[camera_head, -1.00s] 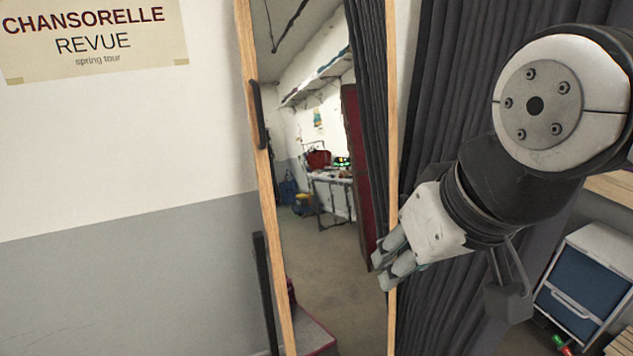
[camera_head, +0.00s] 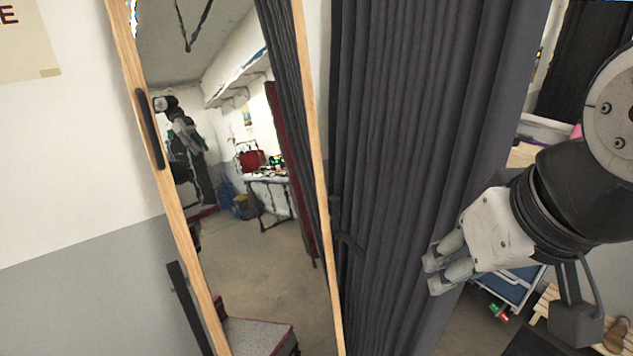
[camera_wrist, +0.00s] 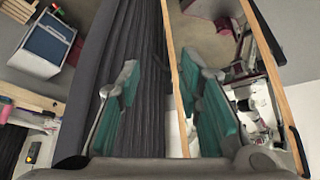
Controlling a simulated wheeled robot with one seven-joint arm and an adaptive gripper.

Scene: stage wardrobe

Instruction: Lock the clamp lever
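A tall mirror (camera_head: 255,230) in a light wooden frame (camera_head: 172,205) leans in the picture. A long black handle-like piece (camera_head: 150,130), possibly the clamp lever, sits on its left frame edge; it also shows at the right in the wrist view (camera_wrist: 296,150). I cannot tell for sure which part is the clamp lever. My gripper (camera_head: 437,268) is right of the mirror, in front of the dark curtain, apart from the black piece. In the wrist view my gripper (camera_wrist: 160,72) has its teal-padded fingers spread, with nothing held between them.
A dark pleated curtain (camera_head: 400,130) hangs right of the mirror. A black upright bar (camera_head: 187,310) stands at the lower left by the wall. A blue-fronted drawer unit (camera_wrist: 48,40) and a wooden bench (camera_head: 565,315) stand at the right. Open floor shows mostly as reflection.

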